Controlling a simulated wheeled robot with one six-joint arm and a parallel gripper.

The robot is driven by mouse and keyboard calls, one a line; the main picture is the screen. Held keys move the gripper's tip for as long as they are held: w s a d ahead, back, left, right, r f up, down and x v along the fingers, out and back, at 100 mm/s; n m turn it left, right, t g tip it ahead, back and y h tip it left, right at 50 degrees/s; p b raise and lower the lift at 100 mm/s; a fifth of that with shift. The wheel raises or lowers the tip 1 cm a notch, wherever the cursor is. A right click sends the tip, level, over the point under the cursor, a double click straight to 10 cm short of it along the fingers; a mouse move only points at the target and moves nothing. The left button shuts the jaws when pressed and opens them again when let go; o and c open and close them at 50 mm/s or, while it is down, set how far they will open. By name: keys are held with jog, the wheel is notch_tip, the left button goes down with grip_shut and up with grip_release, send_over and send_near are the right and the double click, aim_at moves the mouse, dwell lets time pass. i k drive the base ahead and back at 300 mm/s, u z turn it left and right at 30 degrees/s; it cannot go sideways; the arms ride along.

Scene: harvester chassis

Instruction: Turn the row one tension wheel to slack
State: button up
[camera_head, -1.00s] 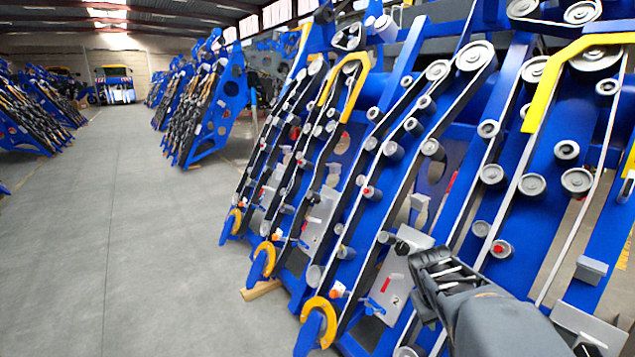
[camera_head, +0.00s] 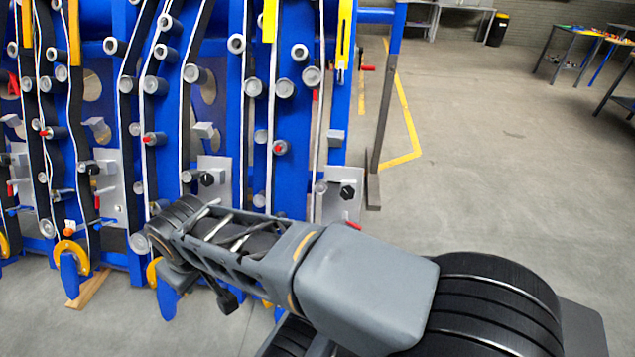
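Several black knob wheels sit on pale grey plates low on the blue chassis. One (camera_head: 347,191) is on the rightmost plate (camera_head: 334,207), with a red handle beside it. Another (camera_head: 207,179) is on a plate to its left, and a third (camera_head: 94,168) is further left. No label shows which belongs to row one, and I cannot read any wheel's setting. My arm crosses the lower middle of the view. A small dark part (camera_head: 228,302) below its far end may be my gripper; its fingers cannot be made out. No wheel is seen held.
The blue chassis (camera_head: 265,150) with rollers and belts fills the left half. Yellow-orange hooks (camera_head: 72,253) stick out at its foot. A dark post (camera_head: 378,125) stands at its right end. Open grey floor lies to the right, with work tables (camera_head: 572,45) far back.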

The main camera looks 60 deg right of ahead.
aim_at(348, 192)
jog(key=z, duration=2.15)
jog(key=k, duration=0.45)
jog(key=z, duration=1.4)
jog(key=i, duration=1)
jog(key=u, duration=2.3)
